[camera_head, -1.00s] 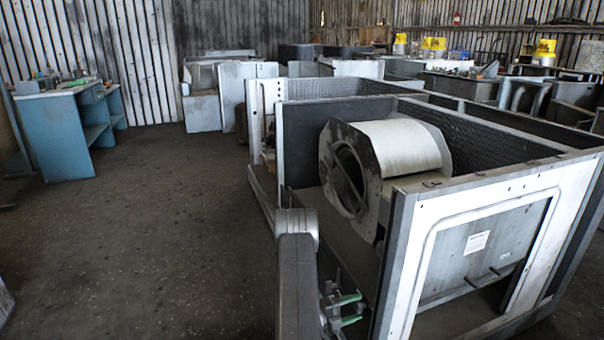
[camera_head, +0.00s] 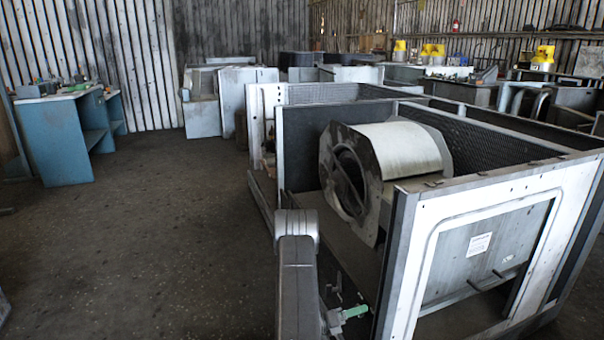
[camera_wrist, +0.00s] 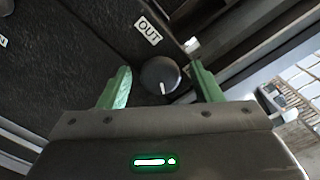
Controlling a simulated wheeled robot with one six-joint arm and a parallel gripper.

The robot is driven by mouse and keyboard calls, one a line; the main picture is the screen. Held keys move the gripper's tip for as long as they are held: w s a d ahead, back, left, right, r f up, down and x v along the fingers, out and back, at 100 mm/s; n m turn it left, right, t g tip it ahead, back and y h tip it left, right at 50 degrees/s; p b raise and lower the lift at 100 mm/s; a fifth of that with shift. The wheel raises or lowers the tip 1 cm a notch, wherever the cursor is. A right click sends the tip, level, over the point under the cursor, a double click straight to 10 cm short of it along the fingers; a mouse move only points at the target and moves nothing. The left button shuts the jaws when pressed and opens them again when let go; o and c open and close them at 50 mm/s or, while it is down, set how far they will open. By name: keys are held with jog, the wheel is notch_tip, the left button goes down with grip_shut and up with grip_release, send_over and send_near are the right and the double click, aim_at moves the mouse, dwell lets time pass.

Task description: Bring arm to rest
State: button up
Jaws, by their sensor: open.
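My gripper (camera_head: 355,312) is low beside the open end of the blower housing in the head view, partly hidden behind my own arm. In the wrist view, its two green fingers (camera_wrist: 162,82) are spread apart. A dark round knob with a white pointer line (camera_wrist: 160,73) shows between the fingertips, on a dark panel (camera_wrist: 90,55). Whether the fingers touch it I cannot tell. A white label reading OUT (camera_wrist: 148,31) is just above the knob. The blower housing (camera_head: 405,225) has white side panels and holds a drum-shaped blower (camera_head: 400,150).
The housing's white front edge post (camera_head: 398,265) stands close to the right of my gripper. The dark floor (camera_head: 160,240) to the left is open. A blue workbench (camera_head: 60,140) stands at the far left. More cabinets (camera_head: 205,115) fill the back.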

jog(key=shift+m+b, duration=0.7)
jog(key=shift+m, duration=2.8)
jog(key=shift+r, duration=0.1)
